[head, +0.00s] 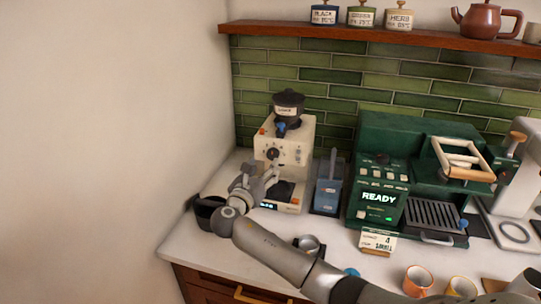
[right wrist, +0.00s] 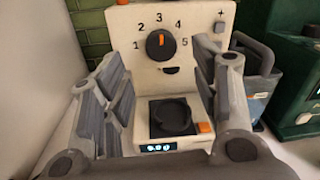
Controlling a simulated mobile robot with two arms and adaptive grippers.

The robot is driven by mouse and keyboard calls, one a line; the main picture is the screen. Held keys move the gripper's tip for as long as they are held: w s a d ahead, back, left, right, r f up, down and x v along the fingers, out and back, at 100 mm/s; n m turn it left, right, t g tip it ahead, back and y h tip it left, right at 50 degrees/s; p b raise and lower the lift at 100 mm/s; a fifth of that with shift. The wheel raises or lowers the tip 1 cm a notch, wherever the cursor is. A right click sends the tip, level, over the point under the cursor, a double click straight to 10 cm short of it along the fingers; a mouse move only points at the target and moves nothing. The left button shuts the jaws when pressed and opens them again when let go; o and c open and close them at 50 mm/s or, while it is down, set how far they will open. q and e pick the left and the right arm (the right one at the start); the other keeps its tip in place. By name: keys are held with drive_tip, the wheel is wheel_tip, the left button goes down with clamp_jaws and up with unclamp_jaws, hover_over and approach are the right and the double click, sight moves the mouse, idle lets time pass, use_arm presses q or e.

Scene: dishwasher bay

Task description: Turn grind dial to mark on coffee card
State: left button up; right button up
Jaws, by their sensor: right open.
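The grind dial (right wrist: 160,45) is a black knob on the front of a cream grinder (head: 296,145). Numbers 1 to 5 curve around it, and its orange mark points up, close to 3. The dial also shows small in the head view (head: 272,153). My right gripper (head: 264,180) is open in front of the grinder. In the right wrist view its fingers stand apart, below and to either side of the dial, not touching it. The card (head: 378,241) stands in front of the green machine; it seems to show a 4, with small text I cannot read surely. My left gripper is out of view.
A blue container (head: 327,190) stands right of the grinder. The green coffee machine (head: 380,185) reads READY. A small metal cup (head: 309,243) and an orange cup (head: 417,280) stand nearer the front. The wall is close on the left.

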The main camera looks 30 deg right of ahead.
sight(272, 156)
drive_tip(key=x, duration=0.5)
drive_tip(key=shift+d+f+p, duration=0.1)
drive_tip(key=shift+p, duration=0.3)
drive_tip(key=shift+w+d, duration=0.15)
drive_tip(key=shift+d, duration=0.15)
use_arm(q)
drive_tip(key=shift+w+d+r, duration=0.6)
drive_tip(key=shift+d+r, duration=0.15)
use_arm(e)
drive_tip(key=shift+w+d, duration=0.2)
drive_tip(key=c, duration=1)
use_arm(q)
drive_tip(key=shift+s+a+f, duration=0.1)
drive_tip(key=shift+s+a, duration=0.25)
use_arm(e)
drive_tip(key=shift+c, duration=0.2)
